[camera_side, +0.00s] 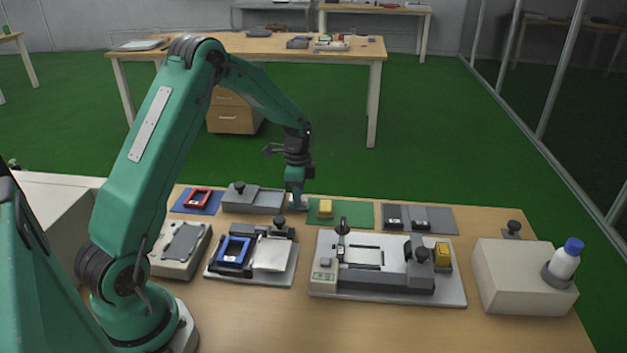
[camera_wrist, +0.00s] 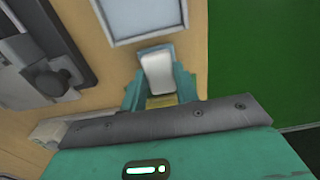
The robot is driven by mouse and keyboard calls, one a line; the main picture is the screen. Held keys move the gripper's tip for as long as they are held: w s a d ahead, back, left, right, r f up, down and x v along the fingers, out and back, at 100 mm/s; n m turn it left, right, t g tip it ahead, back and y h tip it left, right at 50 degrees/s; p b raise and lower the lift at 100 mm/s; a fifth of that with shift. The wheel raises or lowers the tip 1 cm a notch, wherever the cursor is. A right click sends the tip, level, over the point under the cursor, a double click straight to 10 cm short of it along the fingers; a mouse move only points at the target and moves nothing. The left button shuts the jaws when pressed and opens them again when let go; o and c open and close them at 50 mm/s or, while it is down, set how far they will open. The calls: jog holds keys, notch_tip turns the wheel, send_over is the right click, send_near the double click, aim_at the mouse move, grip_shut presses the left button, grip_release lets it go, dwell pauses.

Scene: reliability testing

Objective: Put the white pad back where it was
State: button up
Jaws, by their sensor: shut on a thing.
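The white pad (camera_wrist: 157,72) is between the teal fingers of my gripper (camera_wrist: 158,80) in the wrist view, and the fingers are shut on it. A yellowish patch shows at the pad's lower end. In the side view my gripper (camera_side: 297,200) points down, low over the table's far edge, between the grey tray and the green mat. The pad cannot be made out clearly there. The grey tray (camera_side: 262,204) is just left of my gripper. A pale tray (camera_wrist: 143,38) also shows just beyond the pad in the wrist view. Whether the pad touches the table is unclear.
The green mat (camera_side: 353,214) with a yellow block (camera_side: 325,208) is close on the right. A fixture with a blue frame (camera_side: 235,251) stands nearer the front. A larger press-like device (camera_side: 385,270) and a beige box (camera_side: 523,280) with a bottle (camera_side: 565,262) stand right.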

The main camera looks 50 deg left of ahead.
jog(key=shift+f, duration=0.3)
jog(key=o, duration=0.8)
jog(key=shift+o, duration=0.2)
jog(key=shift+r, duration=0.15)
notch_tip(320, 180, up, 13)
jog(key=shift+f, duration=0.2)
jog(key=shift+r, duration=0.1)
